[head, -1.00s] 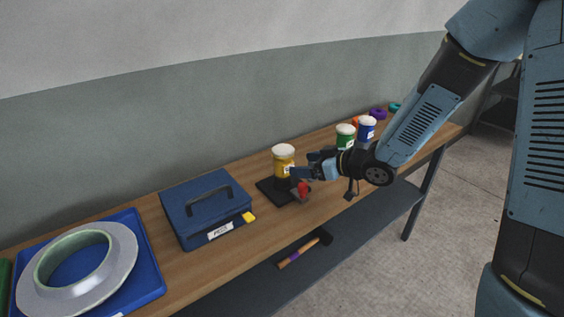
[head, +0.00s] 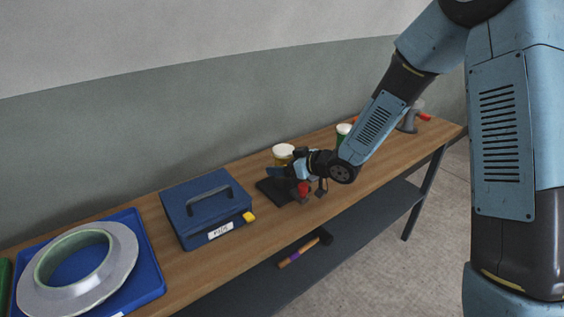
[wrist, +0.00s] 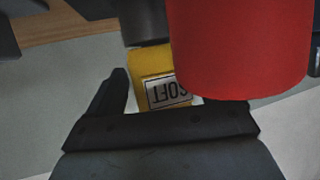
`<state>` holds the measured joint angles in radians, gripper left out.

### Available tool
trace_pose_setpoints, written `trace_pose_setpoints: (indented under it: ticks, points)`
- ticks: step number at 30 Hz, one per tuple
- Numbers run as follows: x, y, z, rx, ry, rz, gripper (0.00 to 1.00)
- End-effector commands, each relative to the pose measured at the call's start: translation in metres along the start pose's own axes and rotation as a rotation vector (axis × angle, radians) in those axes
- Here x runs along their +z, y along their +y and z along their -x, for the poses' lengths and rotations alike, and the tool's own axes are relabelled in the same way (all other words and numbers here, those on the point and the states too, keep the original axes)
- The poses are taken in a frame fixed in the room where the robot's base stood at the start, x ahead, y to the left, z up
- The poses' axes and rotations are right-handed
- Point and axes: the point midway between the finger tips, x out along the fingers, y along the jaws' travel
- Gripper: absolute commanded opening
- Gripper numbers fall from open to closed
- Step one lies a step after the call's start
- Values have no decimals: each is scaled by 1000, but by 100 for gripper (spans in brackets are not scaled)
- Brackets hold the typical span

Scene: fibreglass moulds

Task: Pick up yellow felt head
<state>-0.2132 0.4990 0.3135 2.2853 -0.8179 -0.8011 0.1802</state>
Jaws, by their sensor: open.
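The yellow felt head (head: 283,151) has a white top and stands upright over a black base on the bench. My gripper (head: 276,173) is at its front and hides most of its yellow body in the head view. In the wrist view the yellow body (wrist: 150,60) lies between the fingers of my open gripper (wrist: 165,88), with a white label partly reading "SOFT" upside down. The right finger is mostly hidden behind a red cylinder. I cannot tell whether the fingers touch the head.
The red cylinder (head: 303,188) stands close beside my gripper and fills much of the wrist view (wrist: 240,45). A blue case (head: 208,205) is left of the black base (head: 272,191). A green felt head (head: 343,131) stands behind my arm. A hammer (head: 305,247) lies on the lower shelf.

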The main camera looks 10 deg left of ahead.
Motion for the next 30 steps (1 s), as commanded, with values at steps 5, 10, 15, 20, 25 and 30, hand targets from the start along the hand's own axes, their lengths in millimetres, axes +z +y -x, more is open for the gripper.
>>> trace_pose_setpoints:
  ticks: [5,10,15,20,25,30]
  points:
    - [0,0,0,1,0,0,80]
    - [0,0,1,1,0,0,63]
    - [0,1,1,1,0,0,47]
    - [0,1,1,1,0,0,32]
    - [-1,1,1,2,1,0,17]
    - [-1,1,1,2,1,0,17]
